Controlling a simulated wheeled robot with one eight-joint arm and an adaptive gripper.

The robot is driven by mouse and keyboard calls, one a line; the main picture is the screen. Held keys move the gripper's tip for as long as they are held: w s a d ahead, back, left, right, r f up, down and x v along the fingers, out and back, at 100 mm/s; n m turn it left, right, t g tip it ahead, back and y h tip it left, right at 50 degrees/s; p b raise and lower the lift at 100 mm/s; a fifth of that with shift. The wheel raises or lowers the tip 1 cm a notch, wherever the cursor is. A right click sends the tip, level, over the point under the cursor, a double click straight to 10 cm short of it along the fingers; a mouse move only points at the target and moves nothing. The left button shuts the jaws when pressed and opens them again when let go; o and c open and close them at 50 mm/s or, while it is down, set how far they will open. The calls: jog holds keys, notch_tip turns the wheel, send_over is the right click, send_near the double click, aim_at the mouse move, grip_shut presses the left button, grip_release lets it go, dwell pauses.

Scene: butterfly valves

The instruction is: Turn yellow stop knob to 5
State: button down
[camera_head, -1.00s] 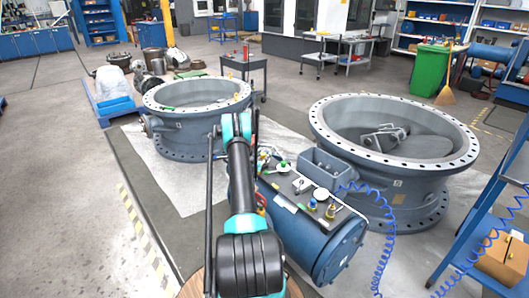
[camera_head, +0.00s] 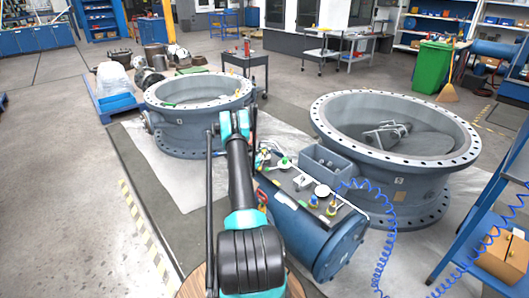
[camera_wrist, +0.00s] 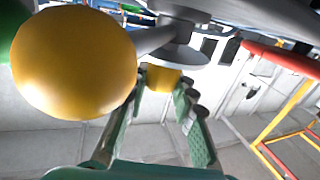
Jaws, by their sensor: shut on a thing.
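A yellow knob (camera_wrist: 165,76) sits between the fingers of my gripper (camera_wrist: 163,84) in the wrist view, below a round grey flange. My gripper is shut on it, and the fingers hide its sides. A large yellow ball (camera_wrist: 72,62) is close to the camera at the left, beside a grey rod. I see no number or scale near the knob. In the head view my arm reaches toward the left grey butterfly valve (camera_head: 200,128), and it hides the fingers and the held knob.
A larger grey valve (camera_head: 395,180) stands to the right. A blue cylinder (camera_head: 310,235) with small fittings and a grey box (camera_head: 326,165) lies beside my arm. A blue ladder and a coiled blue hose are at the right. The wrist view shows a red and yellow frame (camera_wrist: 275,150).

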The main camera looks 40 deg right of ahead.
jog(key=shift+m+g+h, duration=0.7)
jog(key=shift+m+g, duration=1)
jog(key=shift+g, duration=0.9)
jog(key=c, duration=1.2)
grip_release()
jog(key=a, duration=0.8)
jog(key=s+a, duration=0.1)
jog(key=a, duration=0.3)
